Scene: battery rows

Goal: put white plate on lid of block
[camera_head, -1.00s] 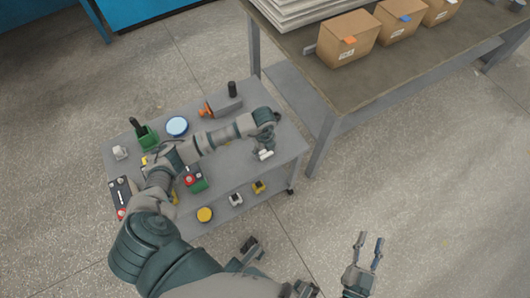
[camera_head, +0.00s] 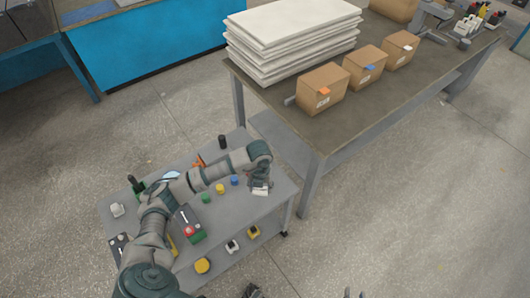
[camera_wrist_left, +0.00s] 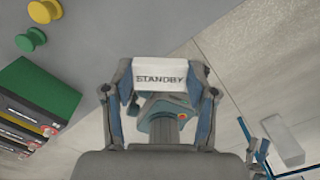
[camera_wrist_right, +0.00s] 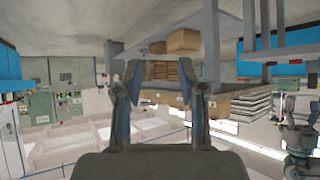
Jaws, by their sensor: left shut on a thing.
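The white plate, marked STANDBY (camera_wrist_left: 160,74), is between the fingers of my left gripper (camera_wrist_left: 160,88), which is shut on it. In the head view my left gripper (camera_head: 260,186) holds the plate above the right end of the grey cart. A green block with a dark top and a red button (camera_head: 188,225) sits mid-cart, left of the gripper. In the left wrist view a green block with dark, red and yellow bands (camera_wrist_left: 35,100) is at the left. I cannot tell which part is the lid. My right gripper (camera_wrist_right: 163,85) is open and empty.
Green (camera_head: 205,198), yellow (camera_head: 220,188) and blue (camera_head: 234,180) knobs stand between block and gripper. A larger table (camera_head: 330,125) with cardboard boxes (camera_head: 322,90) stands behind.

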